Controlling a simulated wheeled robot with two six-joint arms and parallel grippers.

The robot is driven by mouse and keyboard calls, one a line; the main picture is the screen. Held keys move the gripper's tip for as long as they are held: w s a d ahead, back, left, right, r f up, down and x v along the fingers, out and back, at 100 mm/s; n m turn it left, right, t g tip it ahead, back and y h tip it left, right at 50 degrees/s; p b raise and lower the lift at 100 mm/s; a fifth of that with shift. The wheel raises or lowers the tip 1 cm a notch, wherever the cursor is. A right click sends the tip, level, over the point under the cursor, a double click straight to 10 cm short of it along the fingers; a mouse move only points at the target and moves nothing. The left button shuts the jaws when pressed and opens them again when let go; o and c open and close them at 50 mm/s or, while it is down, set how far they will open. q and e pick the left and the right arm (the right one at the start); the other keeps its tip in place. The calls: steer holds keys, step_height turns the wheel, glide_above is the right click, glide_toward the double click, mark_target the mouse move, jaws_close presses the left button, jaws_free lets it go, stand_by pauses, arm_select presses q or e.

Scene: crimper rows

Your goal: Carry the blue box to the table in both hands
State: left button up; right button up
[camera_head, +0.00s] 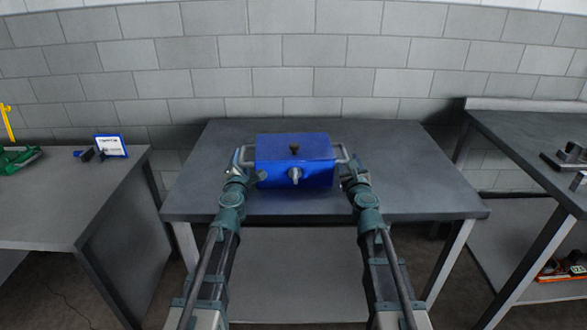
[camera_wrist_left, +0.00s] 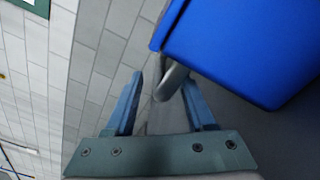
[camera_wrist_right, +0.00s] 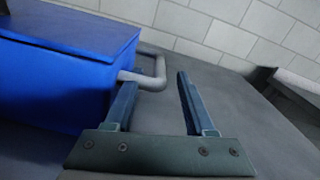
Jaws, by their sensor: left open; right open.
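The blue box (camera_head: 310,175) is on the middle table (camera_head: 400,200), lid up, with a dark knob on top, a grey latch on the front and a grey handle on each side. My left gripper (camera_head: 243,174) is at the left handle (camera_head: 238,155). In the left wrist view its open fingers (camera_wrist_left: 162,84) have the handle (camera_wrist_left: 172,80) between or just beyond them. My right gripper (camera_head: 352,173) is at the right handle (camera_head: 343,152).
A left table (camera_head: 60,205) carries a green tool and a blue-framed card (camera_head: 111,146). A right bench (camera_head: 530,145) holds dark metal parts. A block wall stands behind. The middle table is clear around the box.

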mark_target(242, 151)
arm_select(q)
steer(key=w, duration=0.4)
steer(key=shift+w+a, duration=0.15)
steer(key=shift+w, duration=0.15)
arm_select(e)
steer(key=w, duration=0.4)
steer(key=shift+w+a, duration=0.15)
steer(key=shift+w, duration=0.15)
arm_select(q)
jaws_close()
arm_select(e)
jaws_close()
